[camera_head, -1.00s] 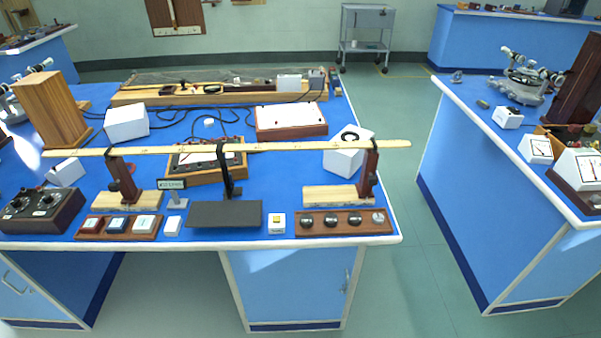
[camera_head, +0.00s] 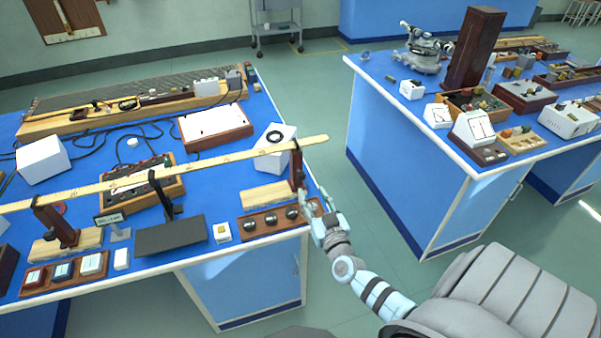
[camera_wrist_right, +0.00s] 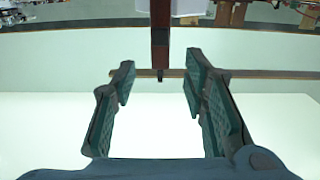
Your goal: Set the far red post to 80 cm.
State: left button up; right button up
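A pale metre stick (camera_head: 215,158) lies across two dark red posts and a black middle stand (camera_head: 160,193) on the near blue bench. The right-hand post (camera_head: 297,165) stands on a wooden base close to the stick's right end; the left-hand post (camera_head: 57,225) stands on another wooden base. The stick's scale is too small to read. My right gripper (camera_head: 318,198) is at the bench's right edge, just in front of the right-hand post. In the right wrist view my gripper (camera_wrist_right: 159,82) is open, and a dark red post (camera_wrist_right: 160,35) shows ahead between its fingers. My left gripper is out of view.
A wooden rack of dark round weights (camera_head: 268,224) lies in front of the right-hand post. A white box (camera_head: 272,160) stands behind it. A black plate (camera_head: 170,236) lies below the middle stand. Green floor separates this bench from the right bench (camera_head: 400,150).

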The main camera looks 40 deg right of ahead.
aim_at(302, 176)
jog(key=b+x, duration=0.1)
jog(key=x, duration=0.2)
jog(key=b+x, duration=0.1)
jog(key=x, duration=0.2)
jog(key=b+x, duration=0.1)
jog(key=x, duration=0.3)
jog(key=shift+f, duration=0.35)
jog(key=shift+w+d+r, duration=0.1)
jog(key=shift+w+r, duration=0.05)
jog(key=shift+w, duration=0.05)
jog(key=shift+c, duration=0.2)
grip_shut()
